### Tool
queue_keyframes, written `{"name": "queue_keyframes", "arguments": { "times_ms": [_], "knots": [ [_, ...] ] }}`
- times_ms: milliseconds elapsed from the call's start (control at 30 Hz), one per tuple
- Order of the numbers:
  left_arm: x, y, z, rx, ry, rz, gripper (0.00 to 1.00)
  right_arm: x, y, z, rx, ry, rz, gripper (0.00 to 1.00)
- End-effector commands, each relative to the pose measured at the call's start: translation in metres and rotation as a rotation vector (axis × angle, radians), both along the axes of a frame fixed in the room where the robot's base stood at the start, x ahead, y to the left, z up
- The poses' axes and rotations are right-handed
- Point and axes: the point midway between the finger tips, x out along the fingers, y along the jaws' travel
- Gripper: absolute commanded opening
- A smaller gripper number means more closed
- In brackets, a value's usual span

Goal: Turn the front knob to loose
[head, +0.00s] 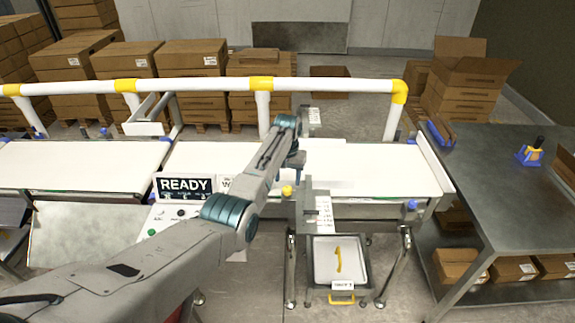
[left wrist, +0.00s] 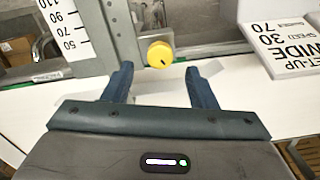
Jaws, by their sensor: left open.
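The yellow front knob (head: 287,190) sits by the near edge of the belt, beside the scale bracket (head: 323,213). In the left wrist view the knob (left wrist: 160,53) shows a small dark mark on its face. My left gripper (left wrist: 158,70) is open and empty, its two fingers pointing toward the knob, one on each side of the line to it. The knob appears just beyond the fingertips, apart from them. In the head view the left wrist hangs above the belt and the fingers are hard to make out. My right gripper is not in view.
The scale plate (left wrist: 68,30) and a grey post stand beside the knob. A set-up sign (left wrist: 285,45) stands on the other side. The READY display (head: 185,187) is left of the knob.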

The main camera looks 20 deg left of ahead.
Motion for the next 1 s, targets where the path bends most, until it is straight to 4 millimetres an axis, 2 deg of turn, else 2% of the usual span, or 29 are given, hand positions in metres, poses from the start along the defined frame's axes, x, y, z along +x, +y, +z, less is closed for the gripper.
{"name": "queue_keyframes", "arguments": {
  "times_ms": [200,400,1000],
  "knots": [
    [0.000,0.000,0.040,0.000,-0.004,0.000,0.52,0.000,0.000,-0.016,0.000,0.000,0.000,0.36],
    [0.001,0.000,0.063,0.000,-0.003,0.000,0.52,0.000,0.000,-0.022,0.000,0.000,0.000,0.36],
    [0.000,0.000,0.068,0.000,-0.001,0.000,0.52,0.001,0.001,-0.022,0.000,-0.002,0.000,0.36]
  ]
}}
